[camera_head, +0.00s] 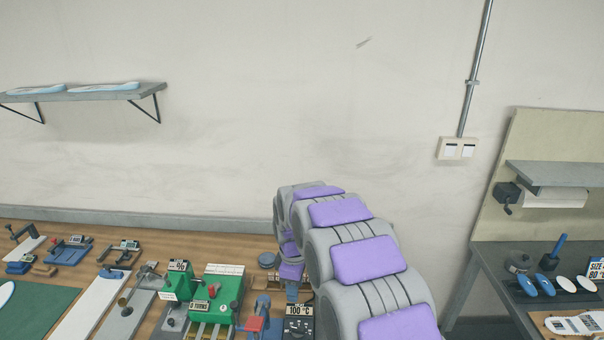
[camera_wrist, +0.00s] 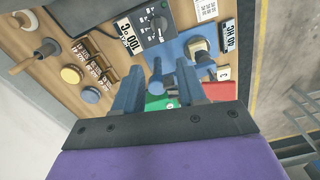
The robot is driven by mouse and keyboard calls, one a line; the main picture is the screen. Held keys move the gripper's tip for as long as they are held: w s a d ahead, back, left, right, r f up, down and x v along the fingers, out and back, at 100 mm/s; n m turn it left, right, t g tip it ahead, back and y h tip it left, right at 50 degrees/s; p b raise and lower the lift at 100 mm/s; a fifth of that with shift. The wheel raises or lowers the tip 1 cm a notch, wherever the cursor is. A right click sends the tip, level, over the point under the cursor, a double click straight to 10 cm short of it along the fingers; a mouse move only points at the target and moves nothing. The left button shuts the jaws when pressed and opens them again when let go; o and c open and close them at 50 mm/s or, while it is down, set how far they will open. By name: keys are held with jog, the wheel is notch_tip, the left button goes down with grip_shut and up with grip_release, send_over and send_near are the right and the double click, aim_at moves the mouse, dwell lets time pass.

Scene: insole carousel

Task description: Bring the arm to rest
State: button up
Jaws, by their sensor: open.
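My arm, grey with purple pads, reaches from the bottom right of the head view over the workbench (camera_head: 120,236) and bends down at its far end. My gripper (camera_wrist: 159,70) shows in the wrist view with its two blue-grey fingers apart and nothing between them. In the head view the gripper's end is small and partly lost among the bench items, beside the control box (camera_head: 298,322).
Green presses (camera_head: 216,292), clamps and a green mat (camera_head: 38,312) crowd the bench left of my arm. A wall shelf (camera_head: 90,93) holds pale blue insoles. A dark side table (camera_head: 490,262) with a pegboard stands at right. The air above the bench is free.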

jog(key=s+d+r+m+b, duration=0.1)
jog(key=s+d+r+m, duration=0.4)
jog(key=s, duration=0.4)
jog(key=s+d+r+m+b, duration=0.1)
jog(key=s+d+r+m, duration=0.1)
jog(key=s+d, duration=0.55)
jog(key=s+d+m+g+b, duration=0.1)
jog(key=s+m, duration=0.3)
jog(key=s, duration=0.7)
jog(key=s+d+f+m, duration=0.1)
jog(key=s+d+m, duration=0.2)
jog(key=s, duration=0.9)
jog(key=shift+s+d+f+m+g+b, duration=0.3)
jog(key=shift+m+g+b, duration=0.1)
jog(key=shift+m, duration=0.4)
jog(key=shift+a, duration=0.1)
